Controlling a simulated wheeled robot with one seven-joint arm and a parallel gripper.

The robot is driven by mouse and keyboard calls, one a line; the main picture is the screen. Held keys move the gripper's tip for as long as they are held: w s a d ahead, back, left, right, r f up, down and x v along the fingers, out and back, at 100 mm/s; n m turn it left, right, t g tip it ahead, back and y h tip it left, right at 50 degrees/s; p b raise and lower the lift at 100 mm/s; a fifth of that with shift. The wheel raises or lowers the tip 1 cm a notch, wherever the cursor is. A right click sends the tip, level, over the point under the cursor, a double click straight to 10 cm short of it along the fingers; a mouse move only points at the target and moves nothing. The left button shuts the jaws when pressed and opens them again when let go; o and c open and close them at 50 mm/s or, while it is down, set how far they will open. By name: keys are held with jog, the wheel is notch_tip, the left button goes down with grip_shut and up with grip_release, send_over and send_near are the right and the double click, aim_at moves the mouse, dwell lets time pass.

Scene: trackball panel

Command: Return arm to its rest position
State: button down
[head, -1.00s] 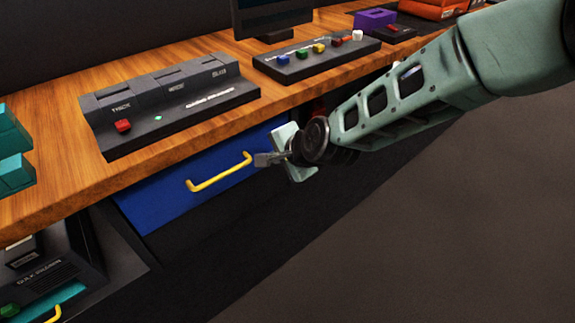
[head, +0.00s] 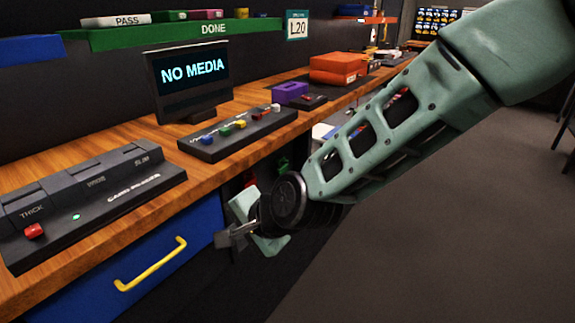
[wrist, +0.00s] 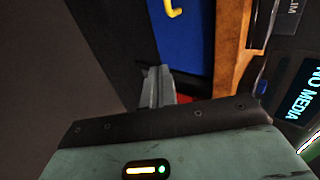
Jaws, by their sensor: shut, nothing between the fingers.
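My gripper (head: 222,239) is in the head view, in front of the wooden desk's edge and just right of the blue drawer (head: 105,278). Its fingers are shut with nothing between them. My green arm reaches it from the upper right. In the wrist view my shut fingers (wrist: 158,88) show at the centre, beside the blue drawer (wrist: 184,40) with its yellow handle. No contact between my gripper and the desk or drawer can be made out.
The wooden desk (head: 112,158) carries a card reader (head: 90,200), a button panel (head: 240,133), a monitor (head: 190,80) reading "NO MEDIA" and a purple box (head: 289,93). A green shelf (head: 170,32) is behind. The grey floor (head: 430,220) at right is clear.

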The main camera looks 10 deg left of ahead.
jog(key=s+d+r+n+g+h+p, duration=0.1)
jog(key=s+d+r+n+h+p, duration=0.1)
jog(key=d, duration=0.9)
jog(key=s+d+r+n+g+h+p, duration=0.1)
jog(key=s+d+r+n+h+p, duration=0.2)
jog(key=s+d+r, duration=0.6)
jog(key=s+d+r+n+g+h+p, duration=0.1)
jog(key=s+d+r+n+h+p, duration=0.2)
jog(key=d, duration=1)
notch_tip(320, 180, up, 2)
jog(key=s+n+p, duration=0.2)
jog(key=n, duration=0.2)
jog(key=shift+s+d+r+g+p, duration=0.25)
jog(key=shift+s+g+p, duration=0.05)
jog(key=shift+s+p, duration=0.1)
